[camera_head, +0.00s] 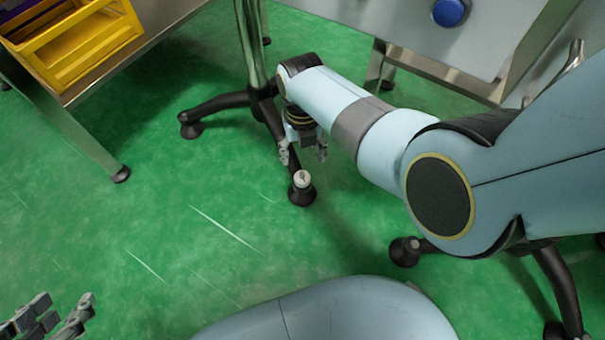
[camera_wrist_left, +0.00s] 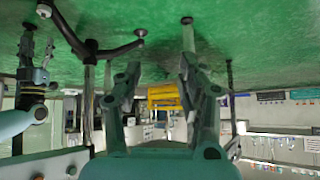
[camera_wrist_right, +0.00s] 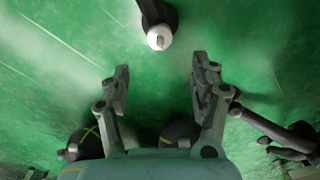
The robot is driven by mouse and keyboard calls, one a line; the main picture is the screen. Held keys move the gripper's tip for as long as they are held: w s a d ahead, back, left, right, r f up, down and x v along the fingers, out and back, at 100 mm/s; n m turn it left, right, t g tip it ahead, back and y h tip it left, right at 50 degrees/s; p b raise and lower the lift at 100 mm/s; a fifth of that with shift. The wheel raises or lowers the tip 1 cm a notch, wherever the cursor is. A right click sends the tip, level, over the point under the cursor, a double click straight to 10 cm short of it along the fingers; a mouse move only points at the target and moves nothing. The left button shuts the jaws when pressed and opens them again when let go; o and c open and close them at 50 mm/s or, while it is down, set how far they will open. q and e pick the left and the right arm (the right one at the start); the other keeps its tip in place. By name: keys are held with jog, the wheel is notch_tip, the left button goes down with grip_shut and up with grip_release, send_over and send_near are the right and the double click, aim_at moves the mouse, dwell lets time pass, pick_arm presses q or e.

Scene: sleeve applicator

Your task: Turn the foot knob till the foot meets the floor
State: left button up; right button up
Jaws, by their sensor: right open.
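The foot knob (camera_head: 302,179) is a small pale cap on top of a black foot (camera_head: 302,196) at the end of a dark stand leg (camera_head: 277,125). I cannot tell whether this foot touches the green floor. My right gripper (camera_head: 304,156) is open and empty, pointing down just above and behind the knob. In the right wrist view the knob (camera_wrist_right: 158,38) lies beyond the two fingertips (camera_wrist_right: 160,75), roughly centred between them and apart from them. My left gripper (camera_head: 58,312) is open and empty at the lower left, far from the knob.
A metal post (camera_head: 251,45) rises from the stand's legs. Another leg ends in a black foot (camera_head: 190,124) to the left. A steel table with a yellow crate (camera_head: 85,45) is at upper left. A panel with a blue button (camera_head: 449,11) is at top right. Floor at left is clear.

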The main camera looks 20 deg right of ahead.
aim_at(302, 177)
notch_tip(302, 177, down, 3)
jog(key=shift+s+r+b, duration=0.1)
jog(key=shift+s+b, duration=0.05)
jog(key=shift+b, duration=0.85)
notch_tip(302, 177, down, 3)
jog(key=shift+f+b, duration=0.1)
jog(key=shift+b, duration=1.05)
pick_arm(q)
jog(key=w+d+r+m+t+h+b, duration=0.1)
jog(key=w+d+r+m+t+h, duration=0.1)
jog(key=w+r+t, duration=0.85)
pick_arm(e)
jog(key=shift+f, duration=0.75)
jog(key=shift+f+b, duration=0.75)
jog(key=shift+f, duration=0.05)
jog(key=shift+f+b, duration=0.6)
jog(key=shift+f, duration=0.15)
pick_arm(q)
notch_tip(302, 177, up, 18)
jog(key=s+d+m+t+h, duration=0.2)
jog(key=m+t+h, duration=0.1)
jog(key=t+h, duration=0.2)
jog(key=shift+s+m+t+h, duration=0.3)
jog(key=shift+s+t+h, duration=0.1)
jog(key=shift+t, duration=0.85)
jog(key=shift+r, duration=0.1)
pick_arm(e)
jog(key=shift+c, duration=0.5)
